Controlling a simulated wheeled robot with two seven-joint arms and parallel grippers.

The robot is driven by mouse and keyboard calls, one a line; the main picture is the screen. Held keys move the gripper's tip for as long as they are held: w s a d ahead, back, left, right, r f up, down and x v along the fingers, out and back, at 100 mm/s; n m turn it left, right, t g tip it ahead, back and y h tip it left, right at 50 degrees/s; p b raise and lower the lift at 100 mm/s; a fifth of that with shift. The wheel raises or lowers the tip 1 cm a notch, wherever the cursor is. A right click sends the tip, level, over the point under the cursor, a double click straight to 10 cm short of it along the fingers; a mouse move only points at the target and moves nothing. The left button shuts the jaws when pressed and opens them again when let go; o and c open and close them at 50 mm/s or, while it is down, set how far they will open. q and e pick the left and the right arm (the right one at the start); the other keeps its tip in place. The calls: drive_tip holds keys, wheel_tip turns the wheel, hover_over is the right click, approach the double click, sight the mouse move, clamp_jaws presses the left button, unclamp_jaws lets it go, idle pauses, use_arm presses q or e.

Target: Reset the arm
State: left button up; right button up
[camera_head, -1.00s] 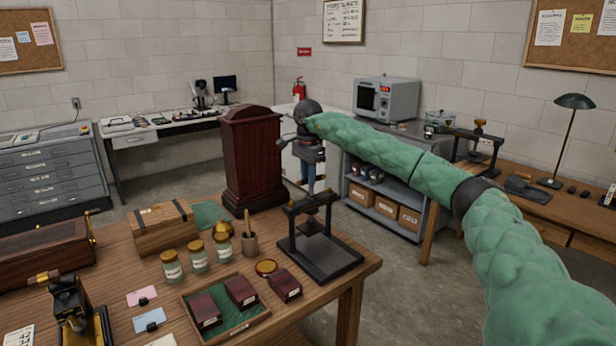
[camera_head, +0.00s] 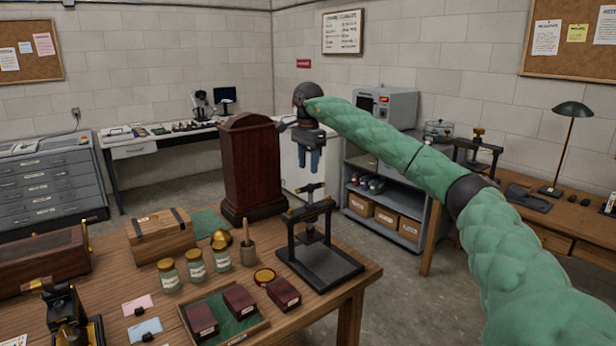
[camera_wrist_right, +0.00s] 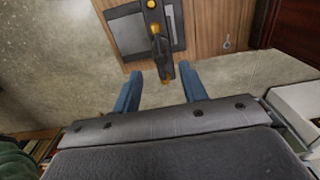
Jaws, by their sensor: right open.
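My right arm, in a green quilted sleeve, reaches in from the right in the head view. Its gripper (camera_head: 311,163) hangs fingers-down in the air, behind and above the black press (camera_head: 318,258) at the table's far right corner. In the right wrist view the two blue fingers of the right gripper (camera_wrist_right: 160,92) stand apart with nothing between them. The press also shows beyond the fingertips there, at the top (camera_wrist_right: 148,28). My left gripper shows in neither view.
The wooden table (camera_head: 345,290) holds a dark red cabinet (camera_head: 250,165), a wooden box (camera_head: 160,236), glass jars (camera_head: 195,266) and a green-lined tray (camera_head: 222,318) with dark red boxes. A grey shelf (camera_head: 392,200) with a microwave stands behind my arm. Floor beyond the table is clear.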

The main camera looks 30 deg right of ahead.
drive_tip(key=shift+r, duration=0.45)
drive_tip(key=shift+m, duration=0.3)
